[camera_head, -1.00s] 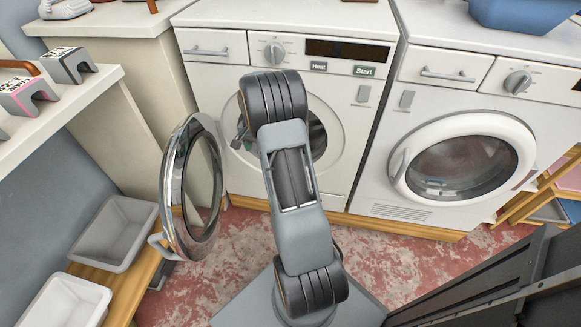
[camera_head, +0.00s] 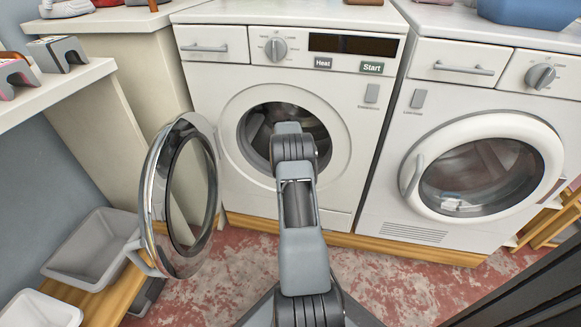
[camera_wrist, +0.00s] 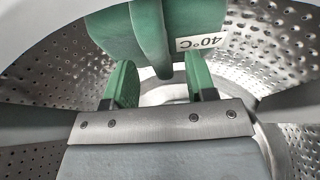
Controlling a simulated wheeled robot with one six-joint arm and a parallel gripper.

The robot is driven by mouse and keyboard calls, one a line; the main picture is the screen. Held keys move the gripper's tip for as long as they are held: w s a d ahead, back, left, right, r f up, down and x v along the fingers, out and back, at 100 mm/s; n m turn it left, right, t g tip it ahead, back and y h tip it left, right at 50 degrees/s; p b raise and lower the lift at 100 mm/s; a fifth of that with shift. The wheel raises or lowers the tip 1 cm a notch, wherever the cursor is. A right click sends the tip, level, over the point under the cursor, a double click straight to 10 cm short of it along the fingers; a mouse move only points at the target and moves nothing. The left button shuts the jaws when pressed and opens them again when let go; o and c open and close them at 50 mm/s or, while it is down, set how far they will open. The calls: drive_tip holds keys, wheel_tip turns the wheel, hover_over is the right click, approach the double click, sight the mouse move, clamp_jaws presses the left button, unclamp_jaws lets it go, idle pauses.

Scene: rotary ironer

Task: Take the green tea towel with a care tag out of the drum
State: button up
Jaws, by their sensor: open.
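The green tea towel (camera_wrist: 115,28) is in the upper middle of the wrist view, draped in a thick fold inside the perforated metal drum (camera_wrist: 268,45). Its white care tag (camera_wrist: 201,43), reading 40°C, shows to the right of the fold. My gripper (camera_wrist: 158,76) is open, with its two green-padded fingers apart just below and on either side of the fold's lower end. Whether they touch the cloth is unclear. In the head view my arm reaches to the open round drum mouth (camera_head: 258,128) of the left machine and hides the gripper; the towel cannot be made out there.
The glass door (camera_head: 160,200) stands swung open to the left of the drum mouth. A second machine with a closed door (camera_head: 478,180) stands at the right. Grey bins (camera_head: 92,246) sit low at the left, below a white shelf (camera_head: 75,85).

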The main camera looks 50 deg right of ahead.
drive_tip(key=shift+b+x, duration=0.3)
drive_tip(key=shift+x, duration=0.85)
clamp_jaws()
drive_tip(key=shift+r, duration=0.1)
